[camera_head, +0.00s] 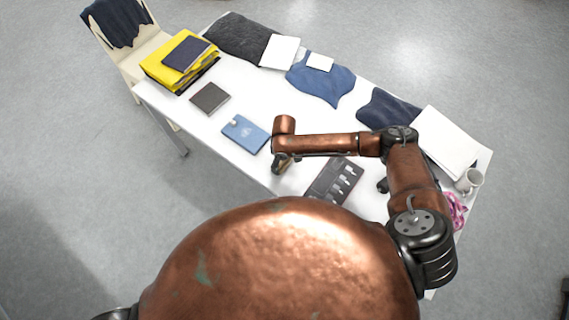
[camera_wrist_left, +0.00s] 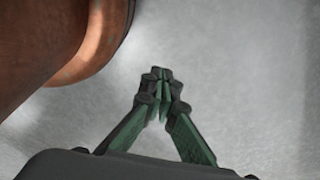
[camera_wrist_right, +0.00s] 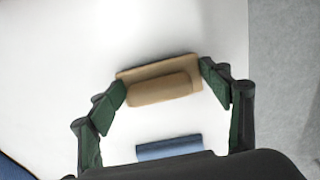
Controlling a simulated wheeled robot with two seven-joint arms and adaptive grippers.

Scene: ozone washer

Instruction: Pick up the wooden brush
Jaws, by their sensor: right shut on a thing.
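The wooden brush (camera_wrist_right: 160,82) is a tan block with a raised, rounded bar, seen in the right wrist view above or on the white table top. My right gripper (camera_wrist_right: 163,86) has its two green fingers at the brush's two ends and is shut on it. In the head view the right gripper (camera_head: 285,163) is at the table's near edge, mostly under my arm, and the brush hardly shows. I cannot tell whether the brush touches the table. My left gripper (camera_wrist_left: 160,78) is shut and empty, with bare grey floor behind it.
The white table (camera_head: 205,130) has a blue book (camera_head: 245,134) left of my right gripper and a dark tool case (camera_head: 334,180) to its right. A blue block (camera_wrist_right: 169,148) lies close to the brush. A mug (camera_head: 468,181), yellow binders (camera_head: 172,68) and dark cloths lie farther off.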

